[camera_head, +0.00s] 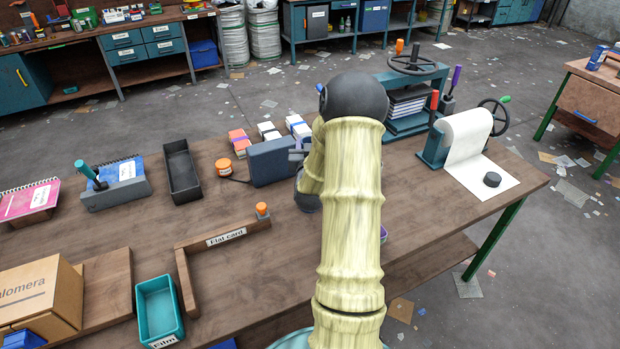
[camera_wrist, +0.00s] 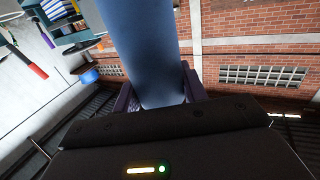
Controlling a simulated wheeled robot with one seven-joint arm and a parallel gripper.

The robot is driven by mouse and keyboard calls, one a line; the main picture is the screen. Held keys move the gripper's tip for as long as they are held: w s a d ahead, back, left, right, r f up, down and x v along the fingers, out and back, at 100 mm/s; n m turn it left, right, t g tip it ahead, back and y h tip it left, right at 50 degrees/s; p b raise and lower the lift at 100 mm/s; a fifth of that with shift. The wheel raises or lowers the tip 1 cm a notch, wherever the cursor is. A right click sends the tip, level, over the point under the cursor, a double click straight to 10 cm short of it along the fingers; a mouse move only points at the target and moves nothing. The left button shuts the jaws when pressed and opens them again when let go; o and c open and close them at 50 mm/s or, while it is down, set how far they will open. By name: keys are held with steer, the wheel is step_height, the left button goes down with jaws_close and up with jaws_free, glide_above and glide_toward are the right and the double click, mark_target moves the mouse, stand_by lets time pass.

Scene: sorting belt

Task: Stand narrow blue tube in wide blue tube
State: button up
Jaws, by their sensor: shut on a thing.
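My gripper (camera_wrist: 158,88) is in the wrist view, its two dark purple fingers on either side of a blue tube. It is shut on this tube, which I take to be the narrow blue tube (camera_wrist: 147,45). The tube runs up out of the top of the wrist view, so its far end is out of sight. In the head view my pale arm covers the middle of the bench and mostly hides the gripper. I cannot make out the wide blue tube in either view.
The wooden bench (camera_head: 245,275) holds a black tray (camera_head: 181,172), an orange-lidded jar (camera_head: 224,166), a dark blue case (camera_head: 272,162), a teal bin (camera_head: 158,308) and a wooden fence (camera_head: 220,241). A paper roll stand (camera_head: 467,132) is at right. Bare wood lies left of my arm.

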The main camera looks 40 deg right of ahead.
step_height(320, 180, down, 8)
steer(key=shift+p, duration=0.3)
steer(key=shift+s, duration=0.15)
steer(key=shift+f, duration=0.25)
step_height(320, 180, down, 4)
steer(key=shift+r, duration=0.2)
steer(key=shift+a, duration=0.1)
steer(key=shift+f, duration=0.3)
